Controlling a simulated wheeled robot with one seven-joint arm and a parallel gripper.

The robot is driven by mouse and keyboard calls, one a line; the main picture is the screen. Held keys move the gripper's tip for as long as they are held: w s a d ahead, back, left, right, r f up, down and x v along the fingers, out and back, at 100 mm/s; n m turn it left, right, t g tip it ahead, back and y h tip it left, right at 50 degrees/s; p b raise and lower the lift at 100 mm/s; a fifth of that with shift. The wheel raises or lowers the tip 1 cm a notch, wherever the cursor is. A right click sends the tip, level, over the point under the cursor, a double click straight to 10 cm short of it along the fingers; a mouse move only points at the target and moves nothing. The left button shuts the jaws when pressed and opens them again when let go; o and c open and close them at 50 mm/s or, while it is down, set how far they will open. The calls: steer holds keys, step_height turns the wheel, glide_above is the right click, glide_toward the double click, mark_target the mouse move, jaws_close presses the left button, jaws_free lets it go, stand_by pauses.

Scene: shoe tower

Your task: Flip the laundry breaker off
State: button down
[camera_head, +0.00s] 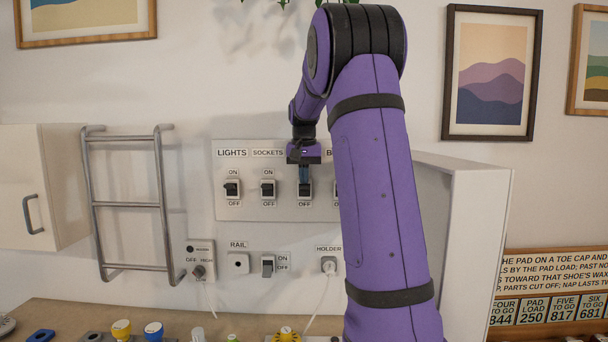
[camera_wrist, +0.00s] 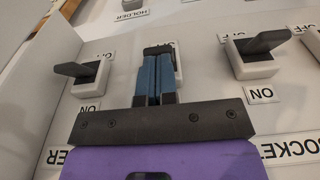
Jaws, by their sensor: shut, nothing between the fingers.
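A pale breaker panel (camera_head: 284,212) on the wall carries a row of dark-levered switches with ON above and OFF below. The readable labels are LIGHTS, SOCKETS and one starting with B; the third switch's name is hidden behind my gripper. My gripper (camera_head: 304,178) is at this third switch (camera_head: 305,191), covering its top and its ON label. In the wrist view, my blue fingers (camera_wrist: 157,52) are shut together with nothing between them, in front of the switch's pale housing (camera_wrist: 178,63). They hide its lever, so its position and any contact cannot be told.
The SOCKETS switch (camera_head: 268,189) is close to the left of my gripper; the B switch (camera_wrist: 85,75) is close on its other side. Below are a dial box (camera_head: 201,262), a RAIL socket (camera_head: 238,263), a lower switch (camera_head: 267,266) and a HOLDER plug (camera_head: 328,265). A metal rack (camera_head: 128,204) is left.

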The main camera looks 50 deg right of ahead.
mark_target(304, 188)
steer(key=shift+s+a+f+t+h, duration=0.15)
steer(key=shift+a+t+h, duration=0.1)
steer(key=shift+t+h, duration=0.15)
steer(key=shift+s+a+f+t+h, duration=0.2)
steer(key=shift+f+t+h, duration=0.3)
steer(key=shift+h, duration=0.05)
steer(key=shift+s+a+f+t+h, duration=0.2)
steer(key=shift+a+f+t+h, duration=0.05)
steer(key=shift+f+t+h, duration=0.3)
steer(key=shift+s+a+f+t+h, duration=0.2)
steer(key=shift+f+t+h, duration=0.3)
steer(key=shift+h, duration=0.1)
steer(key=shift+r, duration=0.15)
steer(key=shift+r, duration=0.65)
